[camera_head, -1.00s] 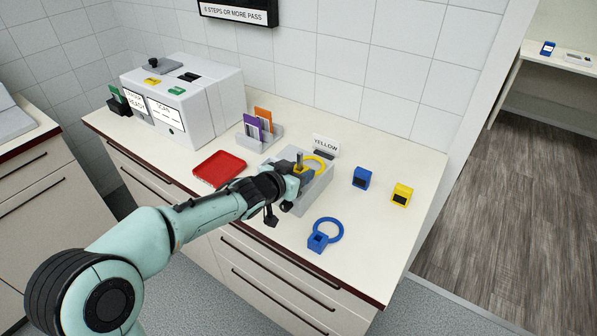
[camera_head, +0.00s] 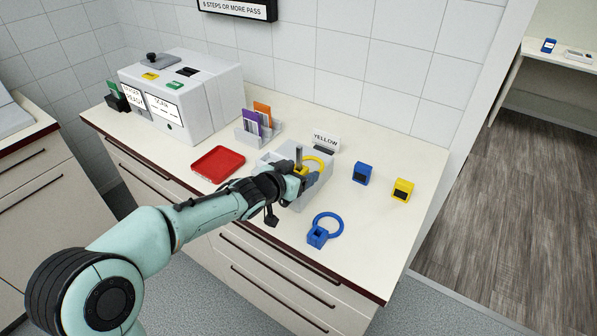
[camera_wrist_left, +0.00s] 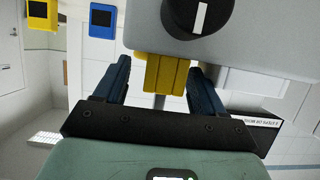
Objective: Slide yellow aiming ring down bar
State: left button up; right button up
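The yellow aiming ring (camera_head: 319,161) is at the grey holder (camera_head: 318,187) on the counter, with its yellow block (camera_head: 300,169) around or beside the upright grey bar (camera_head: 299,156); I cannot tell which. My left gripper (camera_head: 293,176) is at the yellow block. In the left wrist view, the two dark fingers (camera_wrist_left: 158,85) stand apart on either side of the yellow block (camera_wrist_left: 166,75), with a visible gap on the left side. The ring's lower part is hidden by my gripper. My right gripper is not in view.
A YELLOW sign (camera_head: 325,139) stands behind the holder. A red tray (camera_head: 218,163) and a card rack (camera_head: 262,133) are to the left. A blue ring (camera_head: 329,224) lies in front; a blue block (camera_head: 361,174) and yellow block (camera_head: 402,190) are right. Counter there is clear between them.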

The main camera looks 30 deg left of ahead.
pick_arm(q)
jog(key=shift+a, duration=0.2)
jog(key=d+p+v, duration=0.1)
jog(key=p+v, duration=0.4)
jog(key=v, duration=0.8)
jog(key=shift+s+a, duration=0.2)
jog(key=shift+a, duration=0.1)
